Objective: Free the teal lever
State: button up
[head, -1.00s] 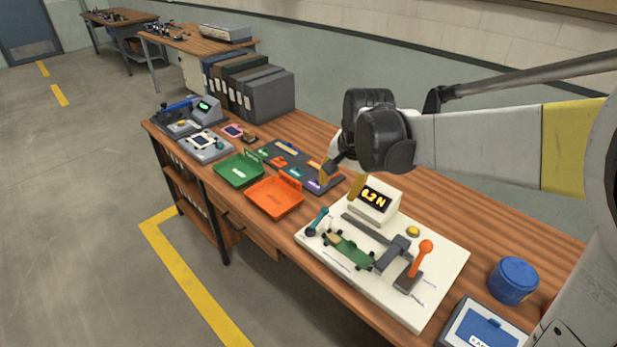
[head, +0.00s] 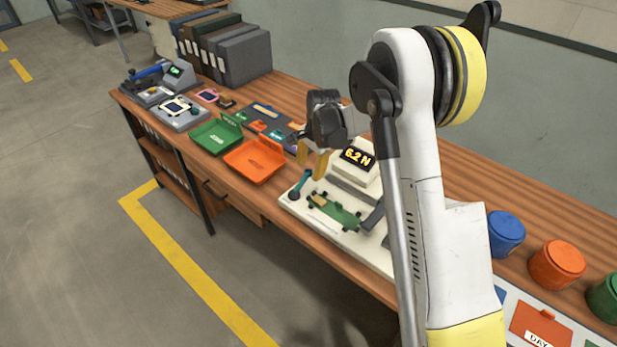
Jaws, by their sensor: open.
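The teal lever (head: 299,186) stands tilted at the left end of a cream test board (head: 318,234). Beside it on the board lies a green piece with dark rollers (head: 338,213). A white display box (head: 357,158) behind reads 6.2 N. My gripper (head: 310,168) is open, its two yellow fingers pointing down just above the lever's tip. The right finger overlaps the area right by the tip; I cannot tell whether they touch. Part of a grey clamp (head: 373,217) shows right of the green piece. My arm hides the board's right part.
Blue (head: 505,232) and orange (head: 557,265) round tubs stand to the right of my arm. Grey binders (head: 240,54) stand at the back.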

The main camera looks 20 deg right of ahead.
jog(key=shift+w+a+f+b, duration=0.1)
jog(key=shift+w+f+b, duration=0.1)
jog(key=shift+f, duration=0.55)
jog(key=shift+w+f+b, duration=0.1)
jog(key=shift+f+b, duration=0.1)
jog(key=shift+f, duration=0.5)
grip_shut()
